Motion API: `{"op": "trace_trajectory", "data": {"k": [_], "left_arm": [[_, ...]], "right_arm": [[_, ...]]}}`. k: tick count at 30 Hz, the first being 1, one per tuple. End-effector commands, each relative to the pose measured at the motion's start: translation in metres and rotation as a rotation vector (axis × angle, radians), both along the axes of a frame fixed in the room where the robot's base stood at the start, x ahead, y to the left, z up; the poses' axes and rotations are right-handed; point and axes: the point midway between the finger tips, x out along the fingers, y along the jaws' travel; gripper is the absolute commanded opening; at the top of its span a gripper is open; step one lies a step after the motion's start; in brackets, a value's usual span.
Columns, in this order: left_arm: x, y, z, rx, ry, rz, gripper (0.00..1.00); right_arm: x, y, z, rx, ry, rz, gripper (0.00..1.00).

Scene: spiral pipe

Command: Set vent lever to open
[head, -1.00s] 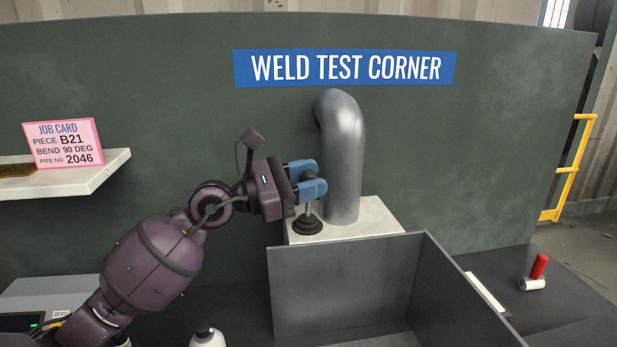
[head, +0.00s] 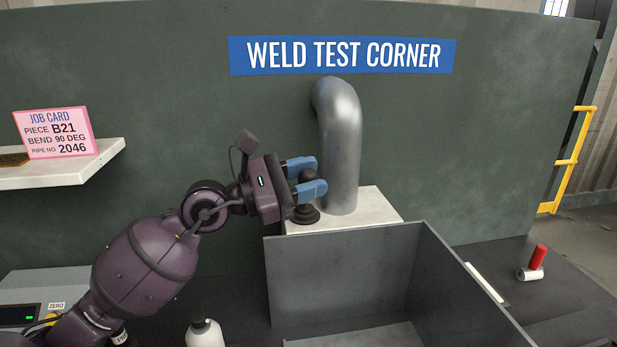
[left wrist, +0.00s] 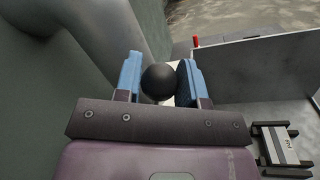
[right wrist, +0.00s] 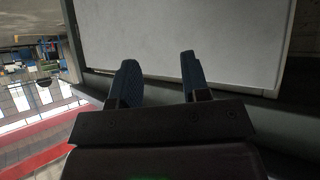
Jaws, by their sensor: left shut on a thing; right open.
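A short lever with a round black knob (head: 309,176) stands on a dark round base (head: 305,215), left of the grey bent pipe (head: 341,150). No label shows on it. My left gripper (head: 307,177) is shut on the knob, one blue finger on each side. The left wrist view shows the black knob (left wrist: 160,82) between the fingers. The lower finger hides most of the stem in the head view. My right gripper (right wrist: 157,75) shows only in its wrist view, open and empty, in front of a pale flat panel (right wrist: 180,40).
A white block (head: 375,207) carries the lever and pipe. A grey open bin (head: 340,285) stands just in front. A red-handled piece (head: 538,257) lies right of it. A white bottle (head: 205,333) is at the front. A shelf (head: 70,170) holds a pink job card (head: 54,133).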

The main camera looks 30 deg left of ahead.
Motion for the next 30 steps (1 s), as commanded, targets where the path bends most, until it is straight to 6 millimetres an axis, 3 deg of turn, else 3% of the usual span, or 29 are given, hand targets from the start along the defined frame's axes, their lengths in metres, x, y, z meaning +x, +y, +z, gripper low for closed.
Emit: {"op": "trace_trajectory", "data": {"k": [1,6,17,30], "left_arm": [[-0.001,-0.002,-0.004,0.003,0.008,-0.004,0.4],[0.0,-0.001,-0.003,0.003,0.006,-0.004,0.61],[-0.004,0.003,-0.004,0.003,0.006,-0.001,0.61],[-0.05,0.05,-0.017,0.002,0.012,0.0,0.61]], "right_arm": [[0.0,0.0,-0.001,0.0,0.001,0.0,0.43],[0.0,0.0,-0.001,0.0,0.001,0.0,0.43],[-0.001,0.0,-0.003,0.0,0.003,0.0,0.43],[-0.001,0.002,-0.018,0.002,0.021,0.004,0.43]]}}
